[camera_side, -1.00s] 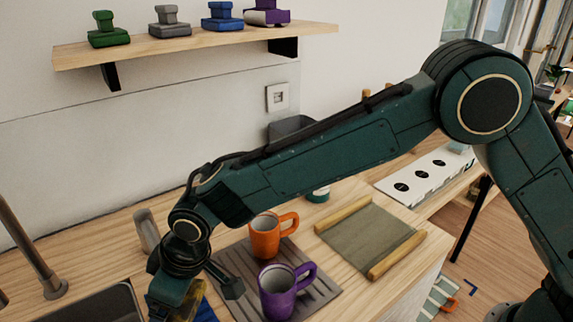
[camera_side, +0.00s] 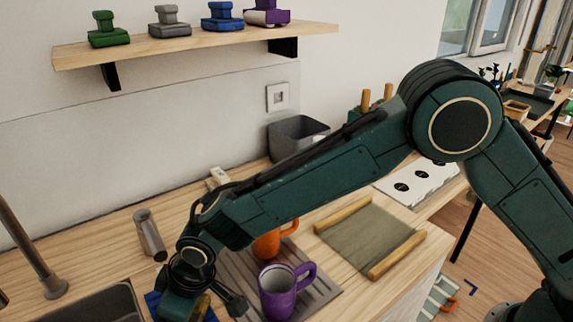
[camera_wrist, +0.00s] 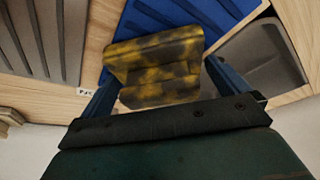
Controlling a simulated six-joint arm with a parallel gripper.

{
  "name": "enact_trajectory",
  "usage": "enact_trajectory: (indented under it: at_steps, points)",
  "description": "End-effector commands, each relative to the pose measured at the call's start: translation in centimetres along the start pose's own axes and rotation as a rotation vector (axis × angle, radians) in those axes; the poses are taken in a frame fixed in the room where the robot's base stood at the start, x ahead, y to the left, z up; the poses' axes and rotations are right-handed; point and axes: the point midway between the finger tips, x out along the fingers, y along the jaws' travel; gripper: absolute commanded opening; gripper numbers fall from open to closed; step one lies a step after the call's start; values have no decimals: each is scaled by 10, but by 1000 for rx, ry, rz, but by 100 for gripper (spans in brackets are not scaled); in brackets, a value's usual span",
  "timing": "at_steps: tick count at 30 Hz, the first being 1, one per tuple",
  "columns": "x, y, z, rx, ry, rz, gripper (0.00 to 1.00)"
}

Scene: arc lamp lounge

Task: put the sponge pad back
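The sponge pad (camera_wrist: 155,62) is a yellow and black mottled block. In the wrist view it lies between the two fingers of my gripper (camera_wrist: 160,72), whose tips meet its left and right sides. It is over a blue ribbed mat (camera_wrist: 176,22); I cannot tell whether it touches the mat. In the side view my gripper (camera_side: 192,308) hangs low beside the sink, at the bottom edge of the picture.
A sink (camera_side: 95,303) is left of my gripper. A purple mug (camera_side: 279,292) and an orange mug (camera_side: 268,244) stand on a grey ribbed mat (camera_side: 318,298) to the right. A grey cylinder (camera_side: 149,236) and a grey bin (camera_side: 297,137) stand behind. A shelf (camera_side: 180,46) hangs above.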

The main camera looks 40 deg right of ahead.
Motion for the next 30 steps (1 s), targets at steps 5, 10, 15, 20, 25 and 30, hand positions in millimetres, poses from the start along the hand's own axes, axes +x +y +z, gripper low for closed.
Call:
enact_trajectory:
  at_steps: [5,10,15,20,25,30]
  points:
    - [-1,0,0,0,1,0,100]
    - [-5,0,-2,0,2,0,100]
    - [-17,0,-2,0,1,0,100]
    - [-36,0,-2,0,4,0,100]
    - [-61,0,-2,0,4,0,100]
    - [-86,0,-2,0,3,0,100]
